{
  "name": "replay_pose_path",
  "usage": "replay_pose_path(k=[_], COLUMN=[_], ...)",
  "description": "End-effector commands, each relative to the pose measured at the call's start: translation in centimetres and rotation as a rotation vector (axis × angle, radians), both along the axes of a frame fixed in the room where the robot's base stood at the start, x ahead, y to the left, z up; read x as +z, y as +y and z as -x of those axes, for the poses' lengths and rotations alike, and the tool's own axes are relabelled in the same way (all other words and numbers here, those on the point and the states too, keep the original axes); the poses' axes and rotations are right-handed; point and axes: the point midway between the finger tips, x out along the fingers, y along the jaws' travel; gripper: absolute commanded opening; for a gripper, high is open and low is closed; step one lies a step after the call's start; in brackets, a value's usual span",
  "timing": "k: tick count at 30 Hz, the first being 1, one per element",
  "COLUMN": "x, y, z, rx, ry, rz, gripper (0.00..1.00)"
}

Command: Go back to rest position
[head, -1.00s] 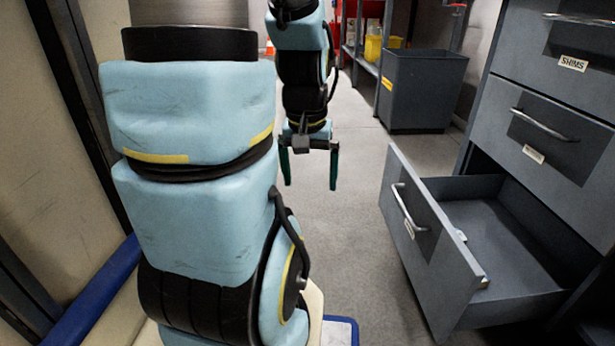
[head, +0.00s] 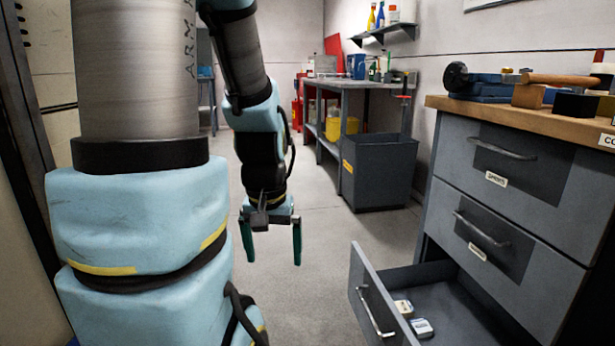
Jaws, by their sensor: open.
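My gripper (head: 271,243) hangs at the end of my arm, pointing down over the bare floor. Its two green fingers are apart with nothing between them. It is left of the open bottom drawer (head: 372,304) of the grey cabinet and clear of it. My light-blue arm fills the left of the head view.
Two small items (head: 422,327) lie in the open drawer. The cabinet (head: 505,195) has a wooden top (head: 480,108) with a vise (head: 480,80) and tools. A grey bin (head: 378,170) stands before a workbench (head: 365,84) at the back. The floor (head: 320,220) between is free.

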Motion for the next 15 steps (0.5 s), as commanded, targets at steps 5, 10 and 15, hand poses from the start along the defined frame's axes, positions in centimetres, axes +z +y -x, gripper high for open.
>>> replay_pose_path(k=[5, 10, 15], x=[7.4, 12.8, 18.1], y=[0.0, 0.0, 0.0], z=[0.0, 0.0, 0.0], rx=[0.0, 0.0, 0.0], ry=[0.0, 0.0, 0.0], rz=[0.0, 0.0, 0.0], gripper=[1.0, 1.0, 1.0])
